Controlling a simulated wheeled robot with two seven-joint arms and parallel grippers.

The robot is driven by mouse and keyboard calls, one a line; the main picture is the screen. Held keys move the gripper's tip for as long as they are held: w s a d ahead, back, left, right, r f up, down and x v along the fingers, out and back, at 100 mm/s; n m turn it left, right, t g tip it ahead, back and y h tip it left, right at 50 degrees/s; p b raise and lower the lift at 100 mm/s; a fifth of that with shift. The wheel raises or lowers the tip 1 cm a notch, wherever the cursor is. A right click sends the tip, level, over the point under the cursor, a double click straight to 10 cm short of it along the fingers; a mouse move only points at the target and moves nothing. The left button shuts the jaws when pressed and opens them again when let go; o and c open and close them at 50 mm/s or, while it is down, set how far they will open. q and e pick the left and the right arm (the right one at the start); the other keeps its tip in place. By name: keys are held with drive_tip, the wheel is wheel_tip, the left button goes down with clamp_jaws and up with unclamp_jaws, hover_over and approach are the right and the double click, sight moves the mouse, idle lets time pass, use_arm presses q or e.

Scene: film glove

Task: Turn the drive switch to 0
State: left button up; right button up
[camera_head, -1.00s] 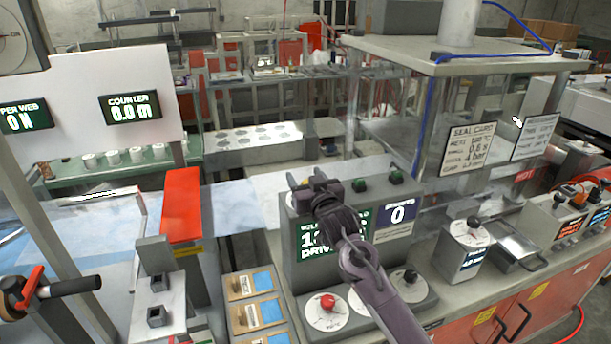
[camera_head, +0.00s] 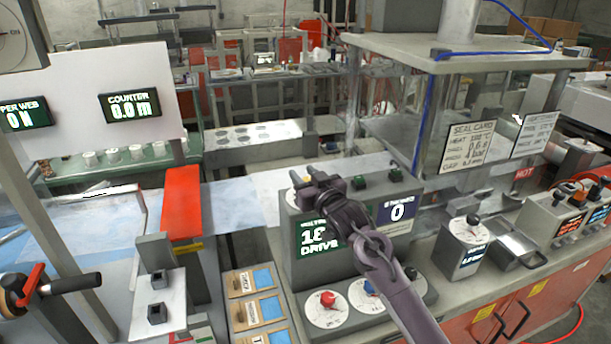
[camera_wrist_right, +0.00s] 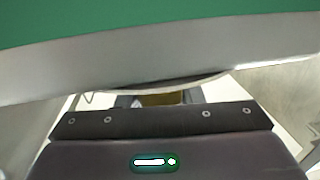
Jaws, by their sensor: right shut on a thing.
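The grey control console (camera_head: 286,238) stands on the worktop. My right gripper (camera_head: 318,180) is at the console's top left, above the DRIVE screen. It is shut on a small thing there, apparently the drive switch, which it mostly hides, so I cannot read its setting. In the right wrist view, a grey edge and a green surface cover the fingertips; a yellow-brown bit (camera_wrist_right: 162,100) shows between the fingers. My left gripper is not in view.
A red knob (camera_head: 327,298) and a blue knob (camera_head: 371,288) on dials stand in front, near my forearm. The clear-walled sealing station (camera_head: 390,110) stands behind right.

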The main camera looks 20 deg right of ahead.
drive_tip(key=n+y, duration=0.1)
drive_tip(key=y, duration=0.1)
drive_tip(key=n+g+y, duration=0.1)
drive_tip(key=n+y, duration=0.1)
drive_tip(key=shift+a+g+y, duration=0.15)
drive_tip(key=shift+g+y, duration=0.15)
drive_tip(key=shift+s+a+n+g+y+b, duration=0.15)
drive_tip(key=shift+n+g+y+b, duration=0.25)
drive_tip(key=shift+n+g+y, duration=0.5)
drive_tip(key=shift+s+a+n+g+y+b, duration=0.15)
drive_tip(key=shift+n+g+y+b, duration=0.25)
drive_tip(key=shift+n+y, duration=0.5)
drive_tip(key=o, duration=1)
drive_tip(key=shift+c, duration=0.2)
